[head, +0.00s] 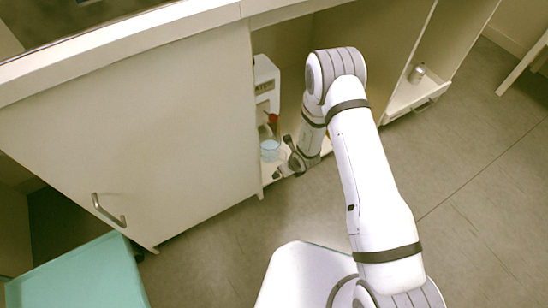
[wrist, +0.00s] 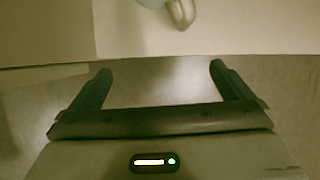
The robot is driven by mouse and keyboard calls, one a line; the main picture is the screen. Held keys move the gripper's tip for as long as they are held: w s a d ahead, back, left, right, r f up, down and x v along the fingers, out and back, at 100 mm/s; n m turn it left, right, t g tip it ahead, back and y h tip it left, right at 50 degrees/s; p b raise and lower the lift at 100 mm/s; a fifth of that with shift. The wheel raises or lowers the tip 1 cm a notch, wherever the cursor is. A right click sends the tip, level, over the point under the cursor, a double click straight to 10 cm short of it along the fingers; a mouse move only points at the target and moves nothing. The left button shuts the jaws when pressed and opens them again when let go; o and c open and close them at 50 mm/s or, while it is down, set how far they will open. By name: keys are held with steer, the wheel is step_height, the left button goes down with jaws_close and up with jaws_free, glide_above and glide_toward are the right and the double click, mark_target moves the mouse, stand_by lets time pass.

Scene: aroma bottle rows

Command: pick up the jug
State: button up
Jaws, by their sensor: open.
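The jug (head: 270,149) looks clear and pale blue at its base. It stands in the open cabinet compartment, by a white machine, in the head view. In the wrist view only its pale handle (wrist: 182,12) and a bluish sliver of its body show at the top edge. My gripper (head: 284,159) is at the compartment's front, close to the right of the jug in the head view. In the wrist view my gripper (wrist: 158,68) is open and empty, with the handle beyond its fingertips. The jug's top is hard to make out.
The white machine (head: 266,82) stands behind the jug, with a small red item (head: 272,119) near it. The cabinet door (head: 140,125) lies left of the opening. A teal tray or surface (head: 78,277) is at lower left. A small can (head: 417,73) stands farther right.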

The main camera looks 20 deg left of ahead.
mark_target(274, 151)
steer(key=w+a, duration=0.1)
steer(key=w+a+f, duration=0.1)
steer(key=a, duration=0.1)
steer(key=w+a+b, duration=0.1)
steer(key=shift+w+a+f, duration=0.2)
steer(key=shift+a+f, duration=0.05)
steer(key=shift+f, duration=0.1)
steer(key=shift+w+a+r+p, duration=0.1)
steer(key=shift+w+a+p, duration=0.8)
steer(key=shift+a, duration=0.25)
steer(key=shift+w+a+r+p, duration=0.1)
steer(key=shift+w+a+p, duration=0.6)
steer(key=shift+w+a, duration=0.35)
steer(key=shift+a+f, duration=0.2)
steer(key=shift+f, duration=0.55)
steer(key=shift+w+r, duration=0.1)
steer(key=shift+r, duration=0.05)
steer(key=c, duration=1.4)
